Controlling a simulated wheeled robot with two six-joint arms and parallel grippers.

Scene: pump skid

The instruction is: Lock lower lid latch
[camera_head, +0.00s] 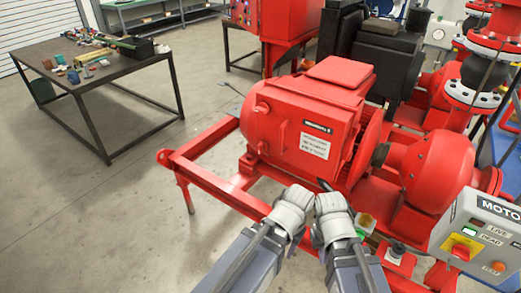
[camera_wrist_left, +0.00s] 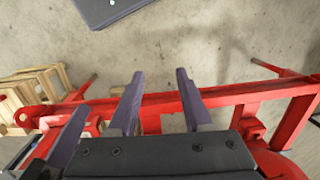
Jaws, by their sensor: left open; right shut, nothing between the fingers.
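The red motor housing (camera_head: 310,115) sits on the red skid frame in the head view, with a red lid-like box on its side and two labels. A slim red handle (camera_head: 283,137) stands upright on its near side. I cannot pick out the lower lid latch for certain. My right gripper (camera_head: 326,187) is shut and empty, close below the housing, its fingers mostly hidden by the wrist. My left wrist (camera_head: 290,208) is beside it. In the left wrist view my left gripper (camera_wrist_left: 160,73) is open and empty, its purple fingers above the red frame rail (camera_wrist_left: 165,102).
A grey control box (camera_head: 485,240) with switches stands at the lower right. A red coupling guard (camera_head: 440,170) is right of the motor. A dark table (camera_head: 75,85) with small items is at the left. Concrete floor (camera_head: 95,210) is clear at the left.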

